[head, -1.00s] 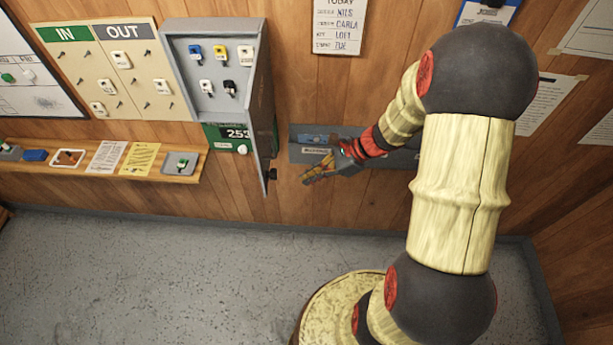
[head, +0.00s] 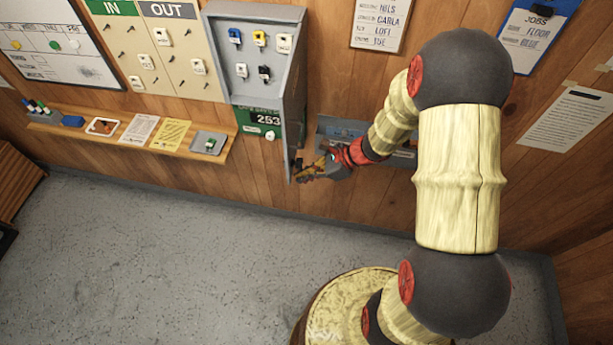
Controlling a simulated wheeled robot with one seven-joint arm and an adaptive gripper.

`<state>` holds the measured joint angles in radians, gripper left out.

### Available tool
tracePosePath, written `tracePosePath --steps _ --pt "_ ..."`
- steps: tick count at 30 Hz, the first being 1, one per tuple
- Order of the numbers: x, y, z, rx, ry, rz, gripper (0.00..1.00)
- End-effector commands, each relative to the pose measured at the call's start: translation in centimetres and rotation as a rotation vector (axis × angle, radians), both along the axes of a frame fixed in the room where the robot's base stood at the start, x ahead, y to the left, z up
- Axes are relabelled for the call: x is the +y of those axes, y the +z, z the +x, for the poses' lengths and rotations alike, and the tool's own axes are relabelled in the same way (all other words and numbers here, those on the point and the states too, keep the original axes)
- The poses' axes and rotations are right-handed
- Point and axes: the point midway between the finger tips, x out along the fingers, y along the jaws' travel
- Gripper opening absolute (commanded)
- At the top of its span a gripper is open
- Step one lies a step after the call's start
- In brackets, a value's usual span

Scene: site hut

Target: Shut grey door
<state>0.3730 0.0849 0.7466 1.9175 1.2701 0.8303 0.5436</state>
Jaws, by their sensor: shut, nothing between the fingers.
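The grey door (head: 293,108) belongs to the grey key cabinet (head: 258,25) on the wooden wall. It is hinged on the cabinet's right side and stands open, seen nearly edge-on. My gripper (head: 299,176) is shut and empty, at the lower end of the door on its right side. It is close to the door's lower edge; I cannot tell whether they touch. Keys with blue, yellow, white and black tags hang inside the cabinet.
A wooden shelf (head: 100,137) with cards and small items runs to the left. A grey wall tray (head: 325,127) is behind my arm. The grey floor (head: 150,240) is clear.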

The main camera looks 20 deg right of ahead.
Motion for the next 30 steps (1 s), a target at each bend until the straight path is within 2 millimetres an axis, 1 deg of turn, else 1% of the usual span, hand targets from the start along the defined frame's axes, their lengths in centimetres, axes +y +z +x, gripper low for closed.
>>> tracePosePath --steps 5,8,11,14,20,26,30 --pt "0.1 0.0 0.0 -0.001 -0.002 0.0 0.0" --pt "0.4 -0.1 0.1 -0.001 -0.011 -0.001 0.0" --pt "1.1 -0.2 0.2 -0.001 -0.035 -0.002 0.0" --pt "2.3 -0.3 0.7 -0.003 -0.076 -0.001 0.0" --pt "5.7 -0.4 2.1 -0.005 -0.201 0.0 0.0" --pt "9.6 -0.6 4.6 -0.006 -0.364 0.001 0.0" --pt "12.0 -0.6 6.8 -0.005 -0.482 0.002 0.0"
